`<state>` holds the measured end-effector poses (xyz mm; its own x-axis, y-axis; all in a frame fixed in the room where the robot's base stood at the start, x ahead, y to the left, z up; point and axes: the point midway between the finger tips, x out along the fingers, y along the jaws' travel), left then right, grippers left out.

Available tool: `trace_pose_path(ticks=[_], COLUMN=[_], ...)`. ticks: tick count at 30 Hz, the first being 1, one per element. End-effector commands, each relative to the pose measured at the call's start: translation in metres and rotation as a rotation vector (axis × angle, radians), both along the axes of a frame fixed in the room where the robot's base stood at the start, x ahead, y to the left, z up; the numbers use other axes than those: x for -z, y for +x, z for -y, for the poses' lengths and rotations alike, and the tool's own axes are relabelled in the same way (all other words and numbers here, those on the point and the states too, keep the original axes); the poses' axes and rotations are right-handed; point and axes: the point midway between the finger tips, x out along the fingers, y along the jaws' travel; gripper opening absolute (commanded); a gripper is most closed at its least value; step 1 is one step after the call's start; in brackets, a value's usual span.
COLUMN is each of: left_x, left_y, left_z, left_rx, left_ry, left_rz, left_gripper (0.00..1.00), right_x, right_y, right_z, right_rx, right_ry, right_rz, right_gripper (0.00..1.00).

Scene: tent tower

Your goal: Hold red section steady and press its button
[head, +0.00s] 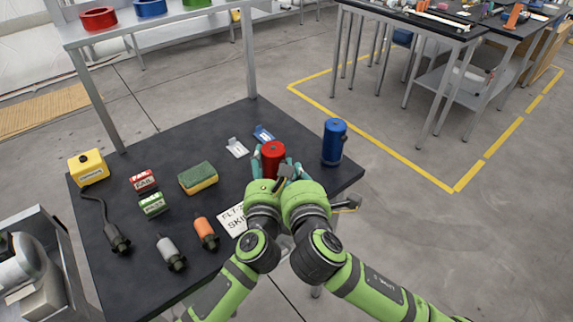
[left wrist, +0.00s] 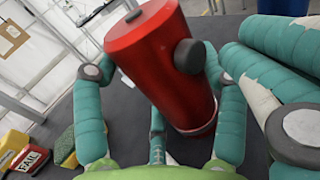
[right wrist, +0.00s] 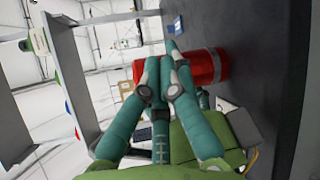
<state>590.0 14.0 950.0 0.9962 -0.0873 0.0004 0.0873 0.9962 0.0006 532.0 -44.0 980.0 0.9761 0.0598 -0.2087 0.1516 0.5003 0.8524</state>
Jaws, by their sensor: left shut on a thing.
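The red section (head: 273,153) is a red cylinder near the right part of the dark table. It also shows close up in the left wrist view (left wrist: 150,60), where it looks tilted, with a dark round button (left wrist: 190,56) on its side. My left gripper (head: 258,166) has its teal fingers around both sides of the cylinder and is shut on it. My right gripper (right wrist: 170,62) has its fingertips drawn together, empty, beside the red cylinder (right wrist: 207,66). In the left wrist view its fingers lie just right of the button. Contact with the button cannot be told.
A blue cylinder (head: 334,142) stands right of the red one. A sponge (head: 198,178), FAIL block (head: 143,181), green block (head: 152,204), yellow box (head: 88,167) and orange tool (head: 205,232) lie to the left. A white sign (head: 232,221) lies near my wrists.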

Motion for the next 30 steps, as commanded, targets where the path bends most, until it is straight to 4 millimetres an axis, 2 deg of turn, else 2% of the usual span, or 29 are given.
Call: trace_pose_path(ticks=[1, 30], left_x=[0.001, 0.0008], left_y=[-0.0021, -0.0041], left_z=[0.0046, 0.0091], left_rx=[0.01, 0.02], left_ry=[0.0, -0.005], left_rz=[-0.002, -0.002], left_gripper=[0.19, 0.19], right_x=[-0.0027, -0.0067], right_y=[-0.0004, 0.0067], right_z=[-0.0034, -0.012], right_rx=[-0.008, -0.014], right_ry=[0.01, 0.021], right_rz=[0.005, 0.012], right_gripper=[0.0, 0.0])
